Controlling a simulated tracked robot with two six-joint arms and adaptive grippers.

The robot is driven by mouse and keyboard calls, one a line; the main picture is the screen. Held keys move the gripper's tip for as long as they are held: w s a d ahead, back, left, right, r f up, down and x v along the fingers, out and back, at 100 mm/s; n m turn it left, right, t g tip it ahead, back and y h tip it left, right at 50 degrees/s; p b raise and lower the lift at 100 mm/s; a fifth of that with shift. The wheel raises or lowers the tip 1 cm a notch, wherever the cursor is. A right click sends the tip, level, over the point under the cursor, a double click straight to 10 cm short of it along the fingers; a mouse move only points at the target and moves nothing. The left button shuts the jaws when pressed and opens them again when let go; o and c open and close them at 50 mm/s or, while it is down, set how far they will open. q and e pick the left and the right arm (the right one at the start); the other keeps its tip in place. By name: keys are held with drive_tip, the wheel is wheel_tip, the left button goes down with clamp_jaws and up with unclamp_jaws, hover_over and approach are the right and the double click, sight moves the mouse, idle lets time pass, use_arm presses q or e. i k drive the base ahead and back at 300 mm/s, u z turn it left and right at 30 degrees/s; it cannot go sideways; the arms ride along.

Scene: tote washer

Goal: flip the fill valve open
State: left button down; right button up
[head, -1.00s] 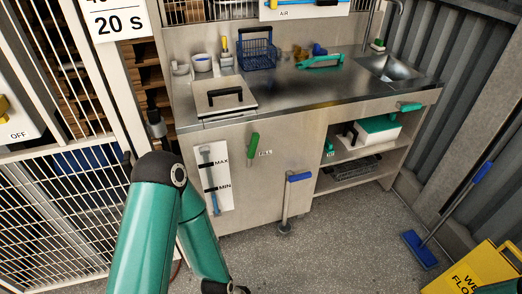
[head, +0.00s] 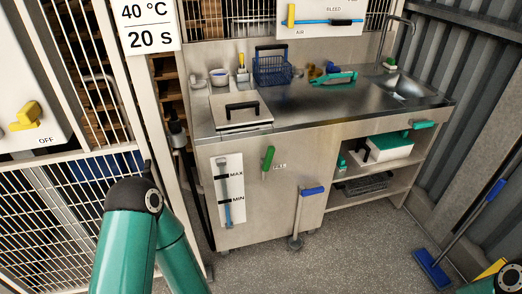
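The fill valve (head: 267,159) is a green lever on the front panel of the steel washer cabinet, beside the printed word FILL. The lever stands close to upright, tilted slightly to the right at its top. To its left is the level gauge (head: 227,190) with MAX and MIN marks and a blue column reaching to about MIN. My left arm's green links stand at the lower left, apart from the cabinet, and its gripper is out of view. Only a bit of my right arm shows at the lower right corner, and its gripper is out of view too.
A blue-handled lever (head: 309,191) stands in front of the cabinet, right of the valve. A lidded hatch (head: 240,109) and a blue basket (head: 271,69) are on the counter. A mesh fence (head: 60,215) is at left; a blue squeegee (head: 432,268) at right. Floor before the cabinet is clear.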

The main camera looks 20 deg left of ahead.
sight(265, 162)
drive_tip(key=u, duration=0.15)
drive_tip(key=i, duration=0.85)
drive_tip(key=z, duration=0.25)
